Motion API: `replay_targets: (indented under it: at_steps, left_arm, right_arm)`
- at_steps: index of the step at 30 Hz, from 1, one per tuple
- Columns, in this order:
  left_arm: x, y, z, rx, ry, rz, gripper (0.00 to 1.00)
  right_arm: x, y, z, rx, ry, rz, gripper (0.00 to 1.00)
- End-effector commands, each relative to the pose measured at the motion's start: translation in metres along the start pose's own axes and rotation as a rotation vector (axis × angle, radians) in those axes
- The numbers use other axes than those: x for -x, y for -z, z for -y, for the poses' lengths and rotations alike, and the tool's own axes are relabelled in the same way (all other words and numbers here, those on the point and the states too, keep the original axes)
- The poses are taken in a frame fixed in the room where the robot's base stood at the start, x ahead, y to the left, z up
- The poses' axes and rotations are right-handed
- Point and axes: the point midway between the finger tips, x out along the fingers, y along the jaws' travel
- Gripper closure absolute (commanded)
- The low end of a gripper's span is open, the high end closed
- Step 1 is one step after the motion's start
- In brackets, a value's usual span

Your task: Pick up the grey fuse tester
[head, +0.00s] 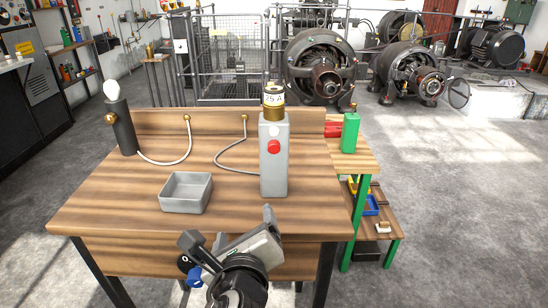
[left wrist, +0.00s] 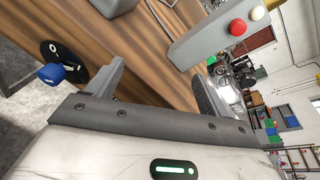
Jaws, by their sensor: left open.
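The grey fuse tester (head: 273,178) is a tall grey box standing upright at the right side of the wooden bench. It has a red button on its front and a brass-coloured fuse marked 25 A (head: 273,97) on top. In the left wrist view the tester (left wrist: 202,46) shows at the upper right with its red and white buttons. My left gripper (head: 229,226) is open and empty at the bench's front edge, apart from the tester and nearer to me. Its spread fingers (left wrist: 158,72) show in the left wrist view. My right gripper is not in view.
A grey tray (head: 186,207) sits on the bench (head: 125,200), left of the tester. A dark post with a white bulb (head: 111,91) stands at the back left. A blue-handled switch (left wrist: 50,73) is on the bench front. A green object (head: 350,132) stands on the side table.

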Motion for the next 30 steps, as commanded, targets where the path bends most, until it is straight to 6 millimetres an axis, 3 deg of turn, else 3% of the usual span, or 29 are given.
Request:
replay_targets:
  at_steps: [1,3,8,11,24,30]
  left_arm:
    - [0.0,-0.008,0.022,-0.154,0.055,0.065,0.2]
    - [0.003,-0.015,0.043,-0.335,0.102,0.142,0.2]
    - [0.006,-0.022,0.068,-0.548,0.144,0.242,0.2]
    - [-0.002,-0.025,0.072,-0.575,0.147,0.256,0.2]
    - [-0.084,-0.04,0.089,-0.569,0.145,0.25,0.2]
    - [-0.097,-0.042,0.091,-0.567,0.145,0.249,0.2]
  right_arm:
    - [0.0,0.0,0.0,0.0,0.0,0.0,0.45]
    - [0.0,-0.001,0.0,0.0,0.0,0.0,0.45]
    - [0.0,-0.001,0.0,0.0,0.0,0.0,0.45]
    - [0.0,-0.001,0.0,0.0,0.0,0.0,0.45]
    - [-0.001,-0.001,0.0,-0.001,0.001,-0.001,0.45]
    - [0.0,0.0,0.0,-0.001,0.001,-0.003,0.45]
